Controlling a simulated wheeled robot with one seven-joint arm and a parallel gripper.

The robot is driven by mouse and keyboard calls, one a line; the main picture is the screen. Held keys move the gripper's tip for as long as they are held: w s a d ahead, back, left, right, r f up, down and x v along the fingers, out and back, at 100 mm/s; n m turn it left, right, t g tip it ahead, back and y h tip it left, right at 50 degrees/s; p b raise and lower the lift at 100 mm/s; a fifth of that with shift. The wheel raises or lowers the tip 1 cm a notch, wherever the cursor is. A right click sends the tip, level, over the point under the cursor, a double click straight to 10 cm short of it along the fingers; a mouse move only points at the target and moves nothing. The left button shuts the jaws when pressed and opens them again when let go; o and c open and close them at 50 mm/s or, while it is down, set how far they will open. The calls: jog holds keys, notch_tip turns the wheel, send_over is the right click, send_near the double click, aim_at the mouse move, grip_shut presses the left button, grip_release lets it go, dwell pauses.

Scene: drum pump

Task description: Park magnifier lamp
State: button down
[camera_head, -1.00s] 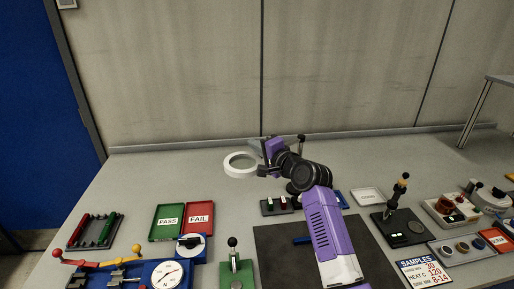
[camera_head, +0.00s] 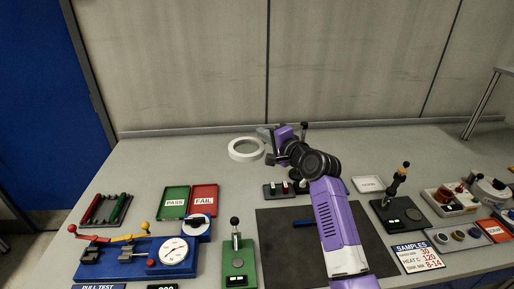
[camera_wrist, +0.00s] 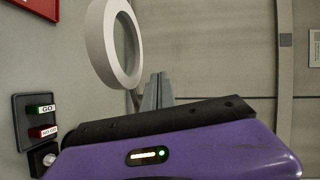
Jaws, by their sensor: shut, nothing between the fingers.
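The magnifier lamp's white ring head (camera_head: 232,153) is raised over the back of the bench, left of my gripper (camera_head: 265,134). In the wrist view the ring (camera_wrist: 97,42) stands large at upper left, and a thin grey arm runs down from it behind the grey fingers (camera_wrist: 157,92). The fingers are shut and hold nothing. They are close to the ring and its arm; I cannot tell whether they touch. The lamp's base and most of its arm are hidden.
Green PASS (camera_head: 174,203) and red FAIL (camera_head: 204,199) trays lie left of my arm. A blue pull-test fixture (camera_head: 130,262) and a green lever press (camera_head: 238,262) stand in front. A GO/NO-GO block (camera_wrist: 34,122) sits below the gripper. Several sample fixtures crowd the right; the back left bench is clear.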

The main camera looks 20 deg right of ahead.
jog(key=shift+s+a+r, duration=0.1)
jog(key=shift+s+a, duration=0.3)
jog(key=shift+s, duration=0.25)
jog(key=shift+s+a, duration=0.1)
jog(key=shift+a, duration=0.25)
jog(key=s+a+r+b, duration=0.1)
jog(key=s+a, duration=0.4)
jog(key=s, duration=0.1)
jog(key=shift+a, duration=0.3)
jog(key=shift+w, duration=0.1)
